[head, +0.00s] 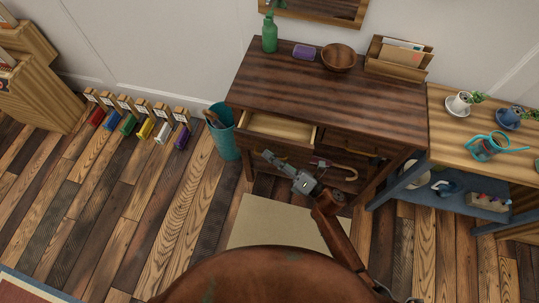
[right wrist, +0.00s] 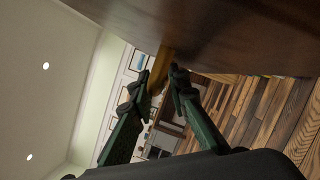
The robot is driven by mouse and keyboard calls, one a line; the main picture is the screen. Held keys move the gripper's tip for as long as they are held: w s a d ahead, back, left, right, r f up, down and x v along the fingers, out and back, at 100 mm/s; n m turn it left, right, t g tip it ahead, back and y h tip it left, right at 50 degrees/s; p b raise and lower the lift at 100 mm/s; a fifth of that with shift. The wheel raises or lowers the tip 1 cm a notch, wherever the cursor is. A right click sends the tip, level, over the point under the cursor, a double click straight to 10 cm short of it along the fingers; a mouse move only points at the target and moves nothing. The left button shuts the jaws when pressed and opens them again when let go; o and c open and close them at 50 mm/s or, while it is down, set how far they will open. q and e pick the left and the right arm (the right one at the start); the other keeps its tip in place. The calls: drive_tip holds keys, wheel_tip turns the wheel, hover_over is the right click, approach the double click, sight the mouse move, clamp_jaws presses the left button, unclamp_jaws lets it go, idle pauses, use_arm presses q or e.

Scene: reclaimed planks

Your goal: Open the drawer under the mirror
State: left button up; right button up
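The dark wooden desk (head: 330,95) stands against the wall under the mirror (head: 325,8). Its left drawer (head: 282,128) is pulled out, and its pale, empty-looking inside shows. My right gripper (head: 267,156) is at the front of this drawer. In the right wrist view my right gripper's fingers (right wrist: 163,85) are on either side of an orange-brown handle (right wrist: 161,66) that sticks out from the dark drawer front (right wrist: 220,35); they look closed on it. The desk's right drawer (head: 347,142) looks shut. My left gripper is not in view.
A green bottle (head: 270,33), a purple box (head: 304,51), a wooden bowl (head: 338,57) and a letter holder (head: 400,58) stand on the desk. A teal bin (head: 224,140) is close to its left. A side table (head: 460,125) adjoins its right. A beige mat (head: 270,225) lies in front.

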drive_tip(key=shift+a, duration=0.15)
drive_tip(key=shift+c, duration=0.3)
clamp_jaws()
